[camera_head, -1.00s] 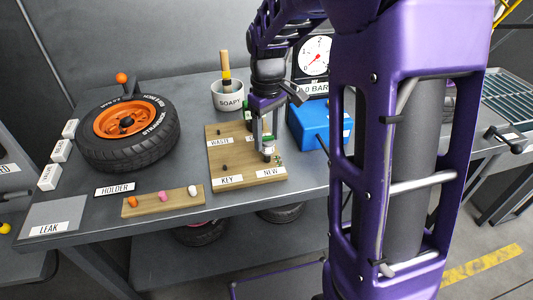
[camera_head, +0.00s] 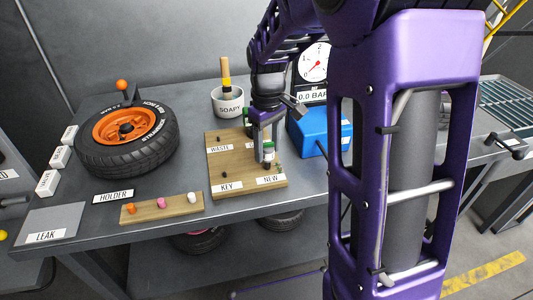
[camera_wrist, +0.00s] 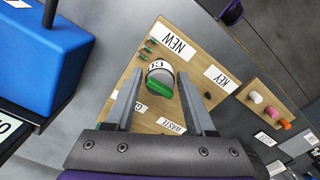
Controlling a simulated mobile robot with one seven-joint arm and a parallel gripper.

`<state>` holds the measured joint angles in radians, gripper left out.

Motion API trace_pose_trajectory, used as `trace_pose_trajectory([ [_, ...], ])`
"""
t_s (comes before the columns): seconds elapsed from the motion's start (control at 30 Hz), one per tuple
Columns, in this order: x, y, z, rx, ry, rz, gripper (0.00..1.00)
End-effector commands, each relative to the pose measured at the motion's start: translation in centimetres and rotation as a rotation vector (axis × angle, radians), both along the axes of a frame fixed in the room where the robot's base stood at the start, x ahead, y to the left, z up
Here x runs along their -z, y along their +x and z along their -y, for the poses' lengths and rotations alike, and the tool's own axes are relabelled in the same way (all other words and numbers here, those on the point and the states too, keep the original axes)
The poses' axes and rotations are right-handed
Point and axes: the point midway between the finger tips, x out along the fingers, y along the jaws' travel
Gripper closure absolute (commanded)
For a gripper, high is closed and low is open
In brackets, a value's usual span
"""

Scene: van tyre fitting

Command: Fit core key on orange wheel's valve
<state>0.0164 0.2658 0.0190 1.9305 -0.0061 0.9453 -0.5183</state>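The orange wheel (camera_head: 126,128) lies flat at the left of the bench, with an orange rim and a black tyre. An orange ball tops a dark post (camera_head: 123,88) behind it; I cannot make out the valve clearly. My gripper (camera_head: 266,152) points down over the wooden board (camera_head: 215,150), well to the right of the wheel. Its fingers stand either side of a small white and green cylinder, also seen in the wrist view (camera_wrist: 160,77), with narrow gaps showing there. I cannot tell if this is the core key. A small dark piece (camera_wrist: 208,95) is by the KEY label.
A holder strip (camera_head: 161,207) with orange, pink and white caps lies in front. The SOAP pot (camera_head: 229,101) stands behind the board. A blue box (camera_head: 320,130) and a round gauge (camera_head: 315,62) are to the right. The grey LEAK mat (camera_head: 52,223) lies front left.

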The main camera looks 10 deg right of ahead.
Motion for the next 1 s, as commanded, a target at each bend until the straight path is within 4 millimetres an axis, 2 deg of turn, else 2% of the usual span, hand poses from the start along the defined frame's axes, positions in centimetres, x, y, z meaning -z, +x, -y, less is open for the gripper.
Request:
trace_pose_trajectory([
  [0.03, 0.0, 0.0, 0.0, 0.0, 0.0, 0.0, 0.56],
  [0.2, 0.0, 0.0, 0.0, 0.0, 0.0, 0.0, 0.87],
  [0.27, 0.0, 0.0, 0.0, 0.0, 0.0, 0.0, 0.98],
  [0.3, 0.0, 0.0, 0.0, 0.0, 0.0, 0.0, 1.0],
  [0.57, -0.2, 0.0, 0.0, 0.0, 0.0, 0.0, 1.0],
  [1.0, -1.8, 0.0, 0.0, 0.0, 0.0, 0.0, 1.0],
])
